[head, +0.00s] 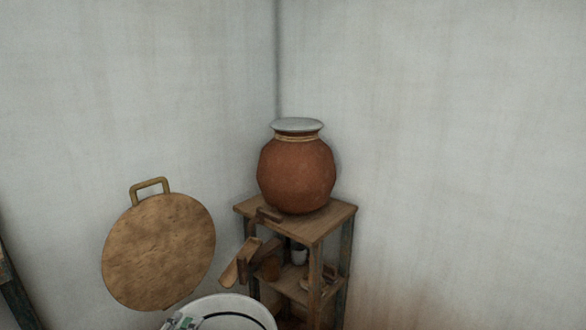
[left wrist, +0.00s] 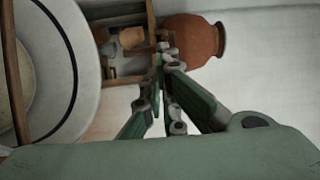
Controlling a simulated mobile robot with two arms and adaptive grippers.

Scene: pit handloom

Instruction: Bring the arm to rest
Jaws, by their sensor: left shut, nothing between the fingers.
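My left gripper (left wrist: 160,62) shows in the left wrist view, with its green fingers drawn together at the tips and nothing between them. In the head view only a small greenish part near the bottom edge can be seen, and its fingers cannot be made out there. In the left wrist view the fingers point toward the wooden stand (left wrist: 112,16) and the clay pot (left wrist: 190,40); the distance to them is unclear. My right gripper is in neither view.
In the head view, a lidded clay pot (head: 296,175) stands on a small wooden stand (head: 318,222) in the corner. Wooden pieces (head: 247,262) jut out at its left side. A round brown disc with a handle (head: 160,250) is at the left wall (head: 120,90). The right wall is bare.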

